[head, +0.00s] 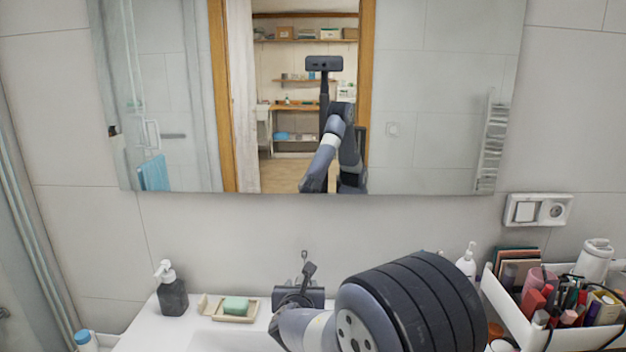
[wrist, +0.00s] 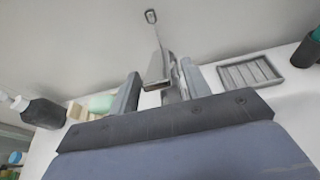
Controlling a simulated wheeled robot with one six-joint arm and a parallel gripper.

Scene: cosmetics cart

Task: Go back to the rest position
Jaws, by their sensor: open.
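In the wrist view my gripper (wrist: 160,84) is open, with its two grey fingers spread apart and nothing held between them. The grey metal tap (wrist: 157,66) shows between and beyond the fingers; I cannot tell how close they are to it. In the head view my arm reaches in from the lower right over the washbasin (head: 203,340). Its end is low near the tap, and the fingertips cannot be made out clearly there.
A dark soap dispenser (head: 172,294) and a green soap (head: 236,305) on a dish stand left. A white caddy (head: 513,307) crowded with cosmetics stands right. A slatted grey tray (wrist: 250,72) lies right of the tap. A mirror (head: 440,100) hangs behind.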

